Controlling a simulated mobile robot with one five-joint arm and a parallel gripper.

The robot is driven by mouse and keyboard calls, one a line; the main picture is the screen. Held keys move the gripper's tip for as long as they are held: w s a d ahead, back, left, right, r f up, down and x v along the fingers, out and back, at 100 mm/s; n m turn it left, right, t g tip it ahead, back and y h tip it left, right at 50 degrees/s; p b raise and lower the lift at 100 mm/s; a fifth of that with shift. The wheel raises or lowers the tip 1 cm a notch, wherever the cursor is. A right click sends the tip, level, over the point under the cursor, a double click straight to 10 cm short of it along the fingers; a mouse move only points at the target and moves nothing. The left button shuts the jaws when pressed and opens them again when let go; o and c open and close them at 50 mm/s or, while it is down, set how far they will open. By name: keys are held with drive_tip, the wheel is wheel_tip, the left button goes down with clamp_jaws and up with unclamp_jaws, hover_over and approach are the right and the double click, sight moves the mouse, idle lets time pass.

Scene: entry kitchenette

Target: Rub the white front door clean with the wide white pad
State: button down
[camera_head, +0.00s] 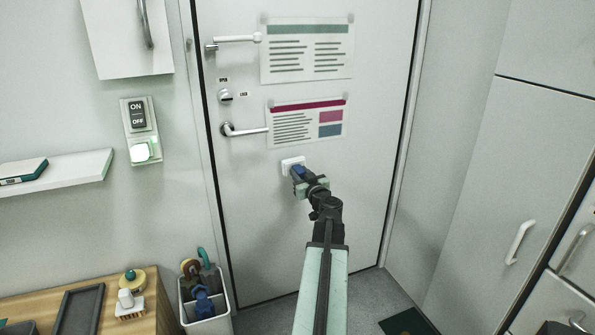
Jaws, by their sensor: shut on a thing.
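The white front door (371,160) is closed and fills the middle of the view. It carries two posters, several metal fittings and a lever handle. My gripper (300,177) is shut on the wide white pad (289,162), which shows a blue part between the jaws. The pad is at the door's face, just below the lower poster and right of the lever handle. It appears to touch the door, though my gripper hides part of it. No clear dirt mark can be made out on the door from here.
The lever handle (240,130) and lower poster (307,122) are close above the pad. A white bin with tools (222,323) stands left of the door, beside a wooden counter (147,316). Cabinets (512,170) line the right. The door's lower right is clear.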

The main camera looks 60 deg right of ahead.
drive_tip(key=shift+v, duration=1.1)
drive_tip(key=shift+v, duration=1.55)
